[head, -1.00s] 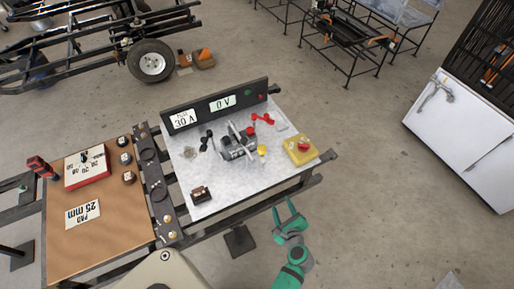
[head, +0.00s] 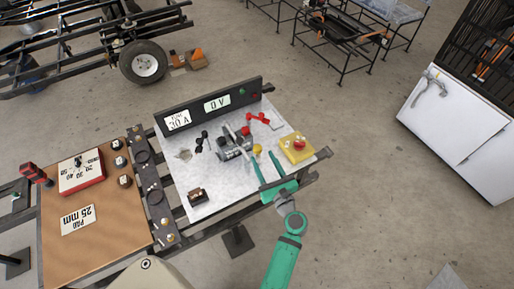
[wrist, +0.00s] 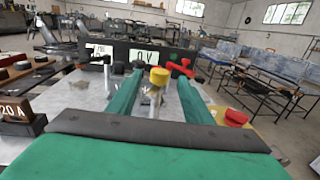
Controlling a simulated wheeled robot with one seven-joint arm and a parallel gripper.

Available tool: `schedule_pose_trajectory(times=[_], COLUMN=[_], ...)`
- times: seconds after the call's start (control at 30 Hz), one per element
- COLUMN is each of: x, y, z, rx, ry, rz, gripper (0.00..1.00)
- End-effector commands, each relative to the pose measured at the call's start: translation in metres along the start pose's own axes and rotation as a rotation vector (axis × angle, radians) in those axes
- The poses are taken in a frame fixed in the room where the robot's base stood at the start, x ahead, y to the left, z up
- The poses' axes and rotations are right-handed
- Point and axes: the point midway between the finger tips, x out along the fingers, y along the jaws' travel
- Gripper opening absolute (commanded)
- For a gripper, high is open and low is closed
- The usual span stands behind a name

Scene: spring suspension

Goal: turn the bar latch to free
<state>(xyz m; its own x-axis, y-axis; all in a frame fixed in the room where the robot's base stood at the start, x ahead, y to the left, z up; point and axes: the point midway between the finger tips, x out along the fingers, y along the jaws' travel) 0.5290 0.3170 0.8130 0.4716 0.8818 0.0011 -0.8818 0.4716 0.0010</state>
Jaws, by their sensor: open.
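My green gripper (head: 264,158) is open over the near edge of the light bench plate (head: 229,190), fingers pointing away from me. A small yellow knob (head: 257,149) is at the fingertips; the wrist view shows this knob (wrist: 159,76) on a pale metal stem between the two fingers, with no visible grip on it. Behind and to the left is a grey metal device (head: 234,149) with a pale bar across it. A red lever-like part (head: 262,118) lies farther back. I cannot tell for certain which part is the bar latch.
A yellow box with a red button (head: 298,144) stands right of my gripper. A dark panel (head: 205,107) with displays lines the plate's back edge. A small brown block (head: 197,195) sits at the near left. Open floor lies to the right.

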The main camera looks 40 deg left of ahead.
Motion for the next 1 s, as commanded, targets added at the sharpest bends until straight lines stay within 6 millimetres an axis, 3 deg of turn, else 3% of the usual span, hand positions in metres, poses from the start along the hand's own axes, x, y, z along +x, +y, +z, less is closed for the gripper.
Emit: schedule_pose_trajectory(times=[0.1, 0.33, 0.8, 0.97, 1.0], x=[0.023, 0.054, 0.065, 0.065, 0.065], y=[0.001, 0.000, 0.000, 0.000, 0.000], z=[0.001, 0.000, 0.000, 0.000, 0.000], rx=[-0.001, 0.000, -0.001, -0.001, -0.001], ry=[-0.001, 0.000, 0.001, 0.001, 0.001], rz=[0.003, 0.001, 0.000, 0.000, -0.001], gripper=[0.46, 0.46, 0.46, 0.08, 0.05])
